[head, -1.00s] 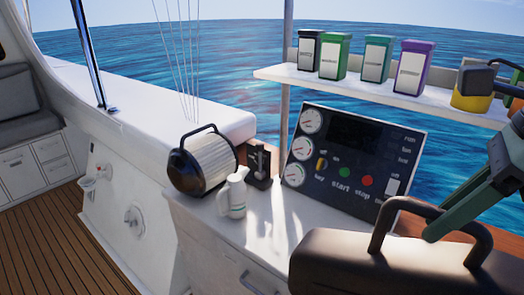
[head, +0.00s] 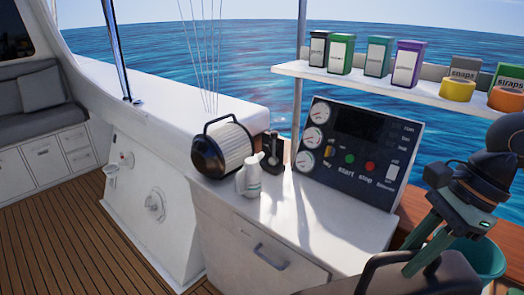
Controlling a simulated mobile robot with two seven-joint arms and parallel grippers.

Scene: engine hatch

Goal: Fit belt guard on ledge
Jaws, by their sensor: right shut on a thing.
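The belt guard (head: 456,277) appears to be the dark cover with a raised loop handle (head: 386,259) at the bottom right of the head view. Its lower part is cut off by the frame edge. My right gripper (head: 421,267) comes down from the right, and its teal fingers are shut on the handle. I cannot tell whether the guard touches anything beneath it. My left gripper is not in view. The task's ledge cannot be told for sure; a white counter (head: 300,222) lies left of the guard.
A gauge panel (head: 360,150) leans behind. A teal bucket (head: 486,257) is at the right. A shelf (head: 380,82) carries boxes and tape rolls. The counter's middle is clear.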

